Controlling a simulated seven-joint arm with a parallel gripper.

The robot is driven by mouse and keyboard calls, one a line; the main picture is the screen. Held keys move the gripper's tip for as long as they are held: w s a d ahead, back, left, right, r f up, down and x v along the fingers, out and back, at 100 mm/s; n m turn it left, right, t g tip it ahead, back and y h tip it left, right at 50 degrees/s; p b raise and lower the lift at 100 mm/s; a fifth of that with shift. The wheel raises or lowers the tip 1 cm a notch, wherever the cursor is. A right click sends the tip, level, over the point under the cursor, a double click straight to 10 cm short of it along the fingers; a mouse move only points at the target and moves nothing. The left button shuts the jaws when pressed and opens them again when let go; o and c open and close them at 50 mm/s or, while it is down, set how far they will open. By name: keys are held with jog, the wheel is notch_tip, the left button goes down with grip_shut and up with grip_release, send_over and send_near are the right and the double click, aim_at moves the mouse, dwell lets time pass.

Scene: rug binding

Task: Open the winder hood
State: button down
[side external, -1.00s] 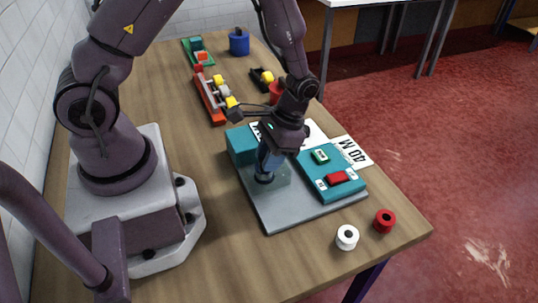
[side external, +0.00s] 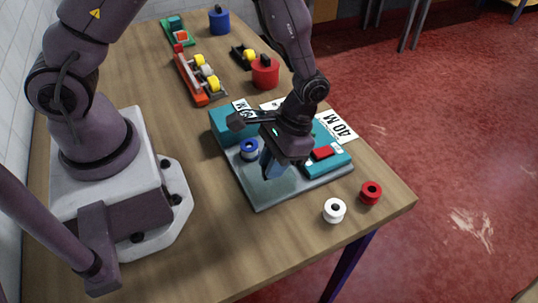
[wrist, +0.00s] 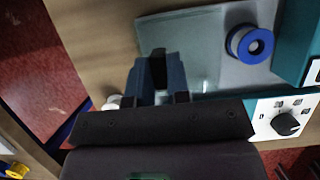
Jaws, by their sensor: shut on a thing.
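The winder has a grey base plate (side external: 262,201), a teal block (side external: 226,128) at its back left and a teal control part (side external: 340,160) with a red button at its right. A clear, glass-like hood panel (side external: 252,184) shows faintly over the plate; it also shows in the wrist view (wrist: 192,45). I cannot tell its exact angle. My gripper (side external: 270,170) is at the hood over the plate. In the wrist view its blue fingers (wrist: 159,75) are shut on a small dark piece, apparently the hood's handle (wrist: 158,62). A blue-rimmed spool (side external: 249,149) stands behind the gripper.
A white spool (side external: 334,210) and a red spool (side external: 371,193) stand near the table's front right corner. Behind the winder are a red canister (side external: 265,72), an orange-red rack (side external: 188,78) and a blue canister (side external: 219,20). The table's front left is clear.

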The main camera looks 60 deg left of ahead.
jog(key=c, duration=1.1)
grip_release()
jog(key=shift+r, duration=0.1)
jog(key=v, duration=1.3)
jog(key=s+a+r+t, duration=0.3)
jog(key=s+r, duration=0.1)
jog(key=r, duration=0.1)
jog(key=s+a+r+t, duration=0.3)
jog(key=s+r, duration=0.1)
jog(key=r, duration=0.1)
jog(key=s+a+r+t, duration=0.2)
jog(key=s+r+t, duration=0.2)
jog(key=r, duration=0.2)
jog(key=shift+s+a, duration=0.4)
